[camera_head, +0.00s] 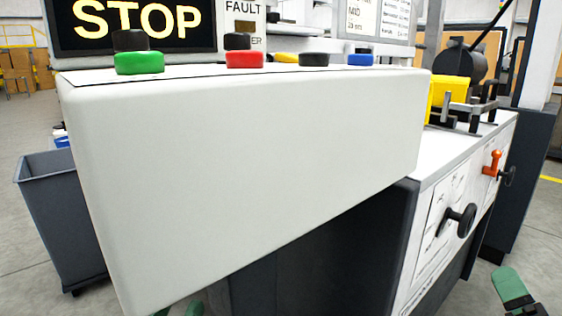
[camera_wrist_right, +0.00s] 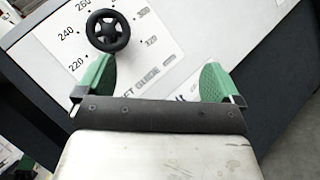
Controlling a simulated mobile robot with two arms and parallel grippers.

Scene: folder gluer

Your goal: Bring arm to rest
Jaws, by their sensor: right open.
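My right gripper (camera_head: 508,284) shows at the lower right edge of the head view, with one green finger pad visible and the rest cut off. In the right wrist view my right gripper (camera_wrist_right: 157,78) has its two green fingers wide apart with nothing between them. A black handwheel (camera_wrist_right: 108,31) on a white number scale lies beyond the fingers, apart from them. At the bottom edge of the head view, small green tips of my left gripper (camera_head: 190,309) peek out beside the console; most of it is hidden or out of frame.
A white console (camera_head: 250,160) with green, red, black and blue buttons fills the middle, below a STOP display (camera_head: 135,22). A grey bin (camera_head: 62,215) stands left. The machine's side panel has a black knob (camera_head: 460,220) and an orange handle (camera_head: 492,162). Floor shows right.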

